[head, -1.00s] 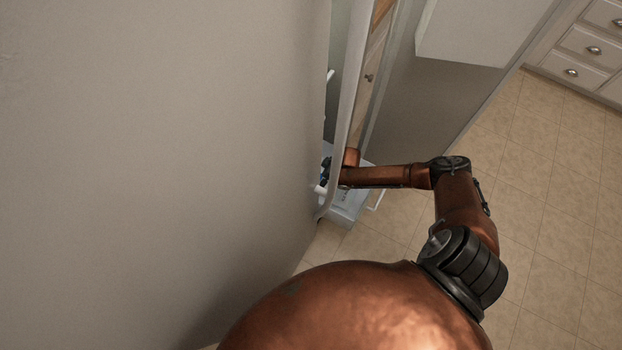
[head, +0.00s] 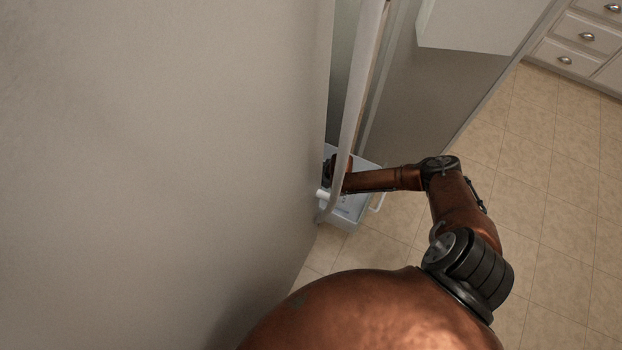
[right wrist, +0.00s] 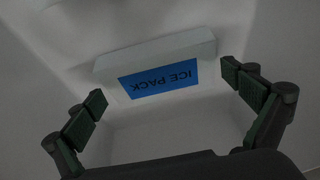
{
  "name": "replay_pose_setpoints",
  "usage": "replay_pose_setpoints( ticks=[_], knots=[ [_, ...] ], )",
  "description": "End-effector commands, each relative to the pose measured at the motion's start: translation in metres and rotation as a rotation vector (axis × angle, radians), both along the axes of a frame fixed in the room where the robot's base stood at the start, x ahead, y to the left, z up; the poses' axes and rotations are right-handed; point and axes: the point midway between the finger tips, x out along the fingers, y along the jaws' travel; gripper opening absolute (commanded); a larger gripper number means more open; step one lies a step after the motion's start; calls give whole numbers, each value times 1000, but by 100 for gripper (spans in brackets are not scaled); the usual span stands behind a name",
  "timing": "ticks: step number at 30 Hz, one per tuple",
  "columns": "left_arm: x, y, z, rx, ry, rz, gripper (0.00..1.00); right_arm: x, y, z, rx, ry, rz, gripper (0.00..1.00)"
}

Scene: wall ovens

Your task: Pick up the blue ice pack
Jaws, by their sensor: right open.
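The ice pack (right wrist: 160,77) shows in the right wrist view as a pale block with a blue label reading ICE PACK, upside down in the picture. It lies inside a white drawer or bin. My right gripper (right wrist: 167,98) is open, with one finger toward each side of the pack and the pack ahead of the fingertips. No contact shows. In the head view my right arm reaches behind a door edge into the pale bin (head: 345,212), and its gripper is mostly hidden there. My left gripper is not in view.
A large grey panel (head: 160,150) fills the left of the head view. A narrow door edge (head: 356,90) stands beside my right forearm. Tiled floor (head: 540,200) is clear at right, with drawer cabinets (head: 585,45) beyond.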

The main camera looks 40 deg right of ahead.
Motion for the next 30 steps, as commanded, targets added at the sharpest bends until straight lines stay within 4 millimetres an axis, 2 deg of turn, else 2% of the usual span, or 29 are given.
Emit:
replay_pose_setpoints(
  ticks=[4, 11, 28, 30],
  knots=[
    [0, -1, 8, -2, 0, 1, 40, 2, 0, -4, 0, 0, 0, 100],
    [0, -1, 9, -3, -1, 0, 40, 2, 0, -3, 0, -1, 0, 99],
    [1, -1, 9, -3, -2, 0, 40, 1, 0, -3, -1, 0, 0, 60],
    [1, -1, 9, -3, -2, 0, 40, 2, 0, -3, 0, -1, 0, 60]
  ],
)
